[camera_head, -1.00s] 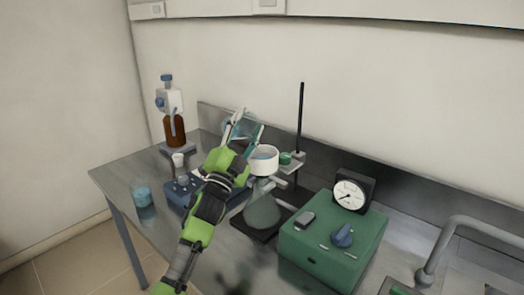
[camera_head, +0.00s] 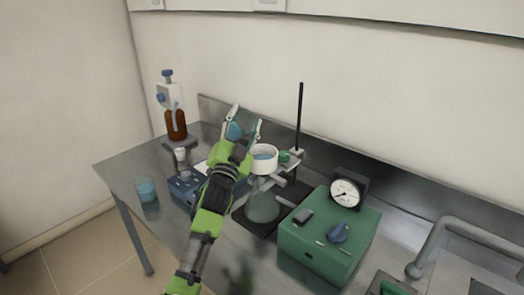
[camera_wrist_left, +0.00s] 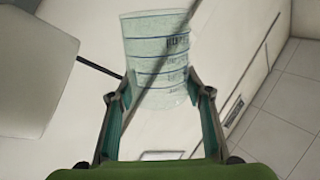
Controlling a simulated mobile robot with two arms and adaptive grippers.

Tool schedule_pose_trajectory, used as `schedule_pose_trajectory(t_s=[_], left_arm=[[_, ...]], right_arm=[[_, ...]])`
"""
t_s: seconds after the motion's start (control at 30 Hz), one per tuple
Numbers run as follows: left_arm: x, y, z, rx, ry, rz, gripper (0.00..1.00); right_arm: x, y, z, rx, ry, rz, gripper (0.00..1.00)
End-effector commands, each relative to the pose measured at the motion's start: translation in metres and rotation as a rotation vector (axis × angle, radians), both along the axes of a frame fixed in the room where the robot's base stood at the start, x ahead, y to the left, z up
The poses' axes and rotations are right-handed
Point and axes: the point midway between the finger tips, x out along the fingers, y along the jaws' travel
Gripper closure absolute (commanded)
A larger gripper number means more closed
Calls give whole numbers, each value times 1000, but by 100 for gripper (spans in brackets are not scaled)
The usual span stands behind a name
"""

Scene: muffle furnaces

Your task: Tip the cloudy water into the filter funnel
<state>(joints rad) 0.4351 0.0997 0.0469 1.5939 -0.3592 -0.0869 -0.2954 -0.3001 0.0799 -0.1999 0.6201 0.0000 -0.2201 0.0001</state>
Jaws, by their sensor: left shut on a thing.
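My left gripper (camera_head: 246,118) is shut on a clear glass beaker (camera_head: 236,131), held above the bench just left of and behind the funnel. A bluish patch shows in the beaker. In the left wrist view, the beaker (camera_wrist_left: 158,62) has printed lines and sits between the fingertips (camera_wrist_left: 160,92). I cannot tell its exact tilt. My right gripper is not in view.
A black stand rod (camera_head: 300,115) rises behind the funnel. A green pump box (camera_head: 325,250) with a gauge (camera_head: 346,193) stands right of the flask. A blue device (camera_head: 184,189), a beaker of blue liquid (camera_head: 146,190) and a brown bottle (camera_head: 175,124) are at left.

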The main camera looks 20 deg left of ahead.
Motion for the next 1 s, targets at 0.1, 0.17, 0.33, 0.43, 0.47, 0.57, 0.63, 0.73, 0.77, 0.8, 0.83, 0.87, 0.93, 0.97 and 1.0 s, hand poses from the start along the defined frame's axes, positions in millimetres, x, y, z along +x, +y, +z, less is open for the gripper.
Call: schedule_pose_trajectory(t_s=[0.1, 0.17, 0.33, 0.43, 0.47, 0.57, 0.63, 0.73, 0.77, 0.8, 0.83, 0.87, 0.93, 0.97, 1.0], left_arm=[[0, 1, 8, -55, 19, 0, 98], [1, 2, 9, -86, 31, 0, 98], [2, 4, 11, -169, 64, 0, 98], [2, 5, 12, -217, 83, -1, 98], [2, 5, 13, -230, 88, 0, 98], [3, 7, 13, -272, 106, 0, 98], [3, 7, 12, -295, 115, -1, 98], [3, 8, 10, -311, 121, 0, 98], [3, 8, 9, -313, 121, 0, 98], [3, 8, 9, -313, 121, 0, 98], [3, 8, 8, -313, 121, 0, 98], [3, 8, 8, -313, 121, 0, 98], [3, 8, 8, -312, 121, 0, 98], [3, 8, 8, -312, 121, 0, 98], [3, 8, 9, -313, 121, 0, 98]], right_arm=[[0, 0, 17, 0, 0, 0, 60], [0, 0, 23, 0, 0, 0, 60], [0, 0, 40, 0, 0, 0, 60], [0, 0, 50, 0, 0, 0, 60], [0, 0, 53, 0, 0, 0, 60], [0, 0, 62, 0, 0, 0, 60], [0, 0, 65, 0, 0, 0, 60], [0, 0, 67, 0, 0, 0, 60], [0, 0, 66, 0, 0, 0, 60], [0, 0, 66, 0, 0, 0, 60], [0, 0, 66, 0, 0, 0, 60], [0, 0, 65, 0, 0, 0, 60], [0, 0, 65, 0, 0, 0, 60], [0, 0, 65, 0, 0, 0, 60], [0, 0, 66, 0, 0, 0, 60]])
